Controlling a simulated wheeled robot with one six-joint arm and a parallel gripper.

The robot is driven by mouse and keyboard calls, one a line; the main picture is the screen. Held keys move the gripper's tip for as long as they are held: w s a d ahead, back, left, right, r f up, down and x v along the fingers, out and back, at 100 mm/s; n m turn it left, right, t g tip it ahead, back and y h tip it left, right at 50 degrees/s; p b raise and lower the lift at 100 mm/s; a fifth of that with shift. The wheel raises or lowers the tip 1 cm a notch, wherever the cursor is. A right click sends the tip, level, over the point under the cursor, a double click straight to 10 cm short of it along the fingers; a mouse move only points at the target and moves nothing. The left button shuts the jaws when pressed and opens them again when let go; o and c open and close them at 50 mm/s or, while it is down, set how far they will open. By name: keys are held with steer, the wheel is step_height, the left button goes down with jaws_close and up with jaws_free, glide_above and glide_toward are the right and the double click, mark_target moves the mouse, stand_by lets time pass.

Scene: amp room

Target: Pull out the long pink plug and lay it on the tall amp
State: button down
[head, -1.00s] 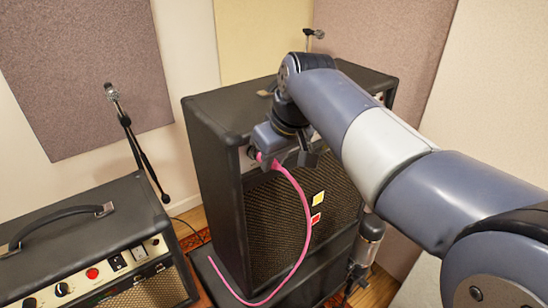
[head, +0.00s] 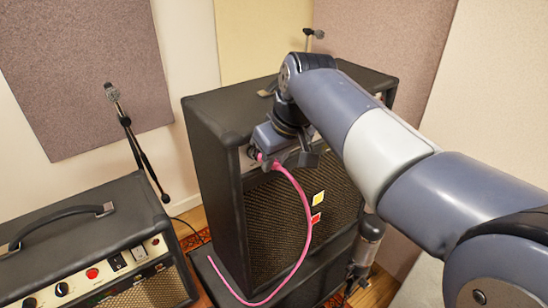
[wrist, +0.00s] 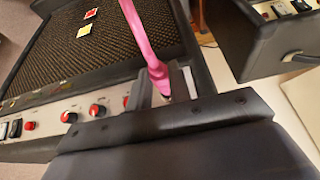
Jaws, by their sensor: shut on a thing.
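The tall amp (head: 217,150) is a black cabinet in the middle of the head view, with a flat top and a woven grille. My gripper (head: 284,158) is at the upper front of this amp, shut on the pink plug (head: 263,158). In the wrist view the pink plug (wrist: 159,76) sits between my fingers at the end of the row of red knobs. Its pink cable (head: 307,215) hangs down in front of the grille and curves left at the bottom. The plug's tip is hidden, so I cannot tell whether it is in a socket.
A small amp (head: 80,225) with a handle stands at the left. A microphone on a stand (head: 126,122) is behind it. Yellow and red stickers (head: 318,198) are on the grille. A small dark item (head: 268,91) is on the tall amp's top, which is otherwise mostly clear.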

steer(key=shift+s+d+r, duration=0.15)
steer(key=shift+s+d, duration=0.4)
steer(key=shift+s, duration=0.25)
steer(key=shift+s+d+r, duration=0.15)
steer(key=shift+s+d, duration=0.4)
steer(key=shift+s, duration=0.25)
